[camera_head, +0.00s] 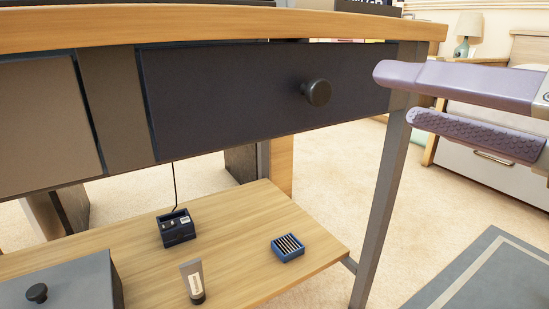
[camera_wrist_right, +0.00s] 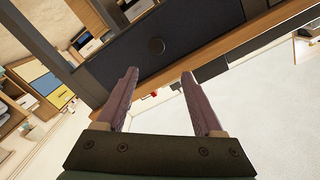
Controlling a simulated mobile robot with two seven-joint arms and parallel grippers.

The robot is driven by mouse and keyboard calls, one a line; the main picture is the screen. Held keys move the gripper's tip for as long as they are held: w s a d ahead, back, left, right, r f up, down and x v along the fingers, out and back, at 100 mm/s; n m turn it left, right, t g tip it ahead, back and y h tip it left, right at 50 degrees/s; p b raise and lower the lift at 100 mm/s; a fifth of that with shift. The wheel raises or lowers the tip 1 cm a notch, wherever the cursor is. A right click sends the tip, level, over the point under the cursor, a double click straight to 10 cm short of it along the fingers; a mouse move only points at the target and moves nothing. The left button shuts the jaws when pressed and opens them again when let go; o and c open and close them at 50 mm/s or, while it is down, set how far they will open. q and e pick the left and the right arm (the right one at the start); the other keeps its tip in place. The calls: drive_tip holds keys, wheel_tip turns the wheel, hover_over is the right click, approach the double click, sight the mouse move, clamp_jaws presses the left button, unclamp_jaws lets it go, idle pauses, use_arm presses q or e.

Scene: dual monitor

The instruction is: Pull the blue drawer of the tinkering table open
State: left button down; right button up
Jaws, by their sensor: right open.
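The dark blue drawer (camera_head: 230,95) sits under the wooden top of the tinkering table (camera_head: 200,28), right of a grey-brown drawer front. It looks shut, though a narrow gap shows above its right part. My left gripper is not in view.
A grey table leg (camera_head: 385,190) stands behind and below my right gripper. The lower shelf (camera_head: 240,220) holds a small blue box (camera_head: 288,247), a dark blue holder (camera_head: 176,229), a tube (camera_head: 192,282) and a grey box (camera_head: 65,285). Space in front of the drawer looks clear.

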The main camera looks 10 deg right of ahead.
sight(324, 92)
use_arm(q)
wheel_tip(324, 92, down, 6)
drive_tip(key=b, duration=0.4)
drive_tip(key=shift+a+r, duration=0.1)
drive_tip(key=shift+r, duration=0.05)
use_arm(e)
drive_tip(key=x, duration=0.7)
drive_tip(key=f+x, duration=0.1)
drive_tip(key=x, duration=0.2)
drive_tip(key=shift+w+f, duration=0.1)
drive_tip(key=shift+w, duration=0.05)
clamp_jaws()
idle(0.6)
